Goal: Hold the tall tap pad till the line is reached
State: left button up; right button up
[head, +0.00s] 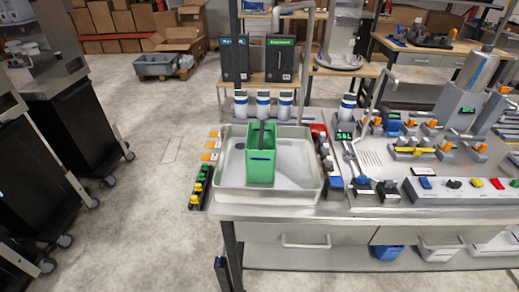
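A tall grey tap (308,65) rises behind a shallow metal basin (307,192) and arches over to the left. A green open-topped container (261,168) stands upright in the basin, with a dark upright strip (261,134) at its opening. I cannot make out a fill line or the liquid level in it. I cannot tell which part is the tall tap's pad. Neither of my grippers shows in the head view.
Several white-and-blue cups (263,104) stand behind the basin. A row of coloured buttons (476,184), a small green display (344,135) and a second curved tap (377,85) are on the right. Dark wheeled cabinets (75,135) stand at left, with open floor between.

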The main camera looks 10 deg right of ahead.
aim_at(336, 182)
jog(key=k, duration=1)
jog(key=u, duration=0.7)
jog(key=i, duration=2.25)
jog(key=z, duration=2.2)
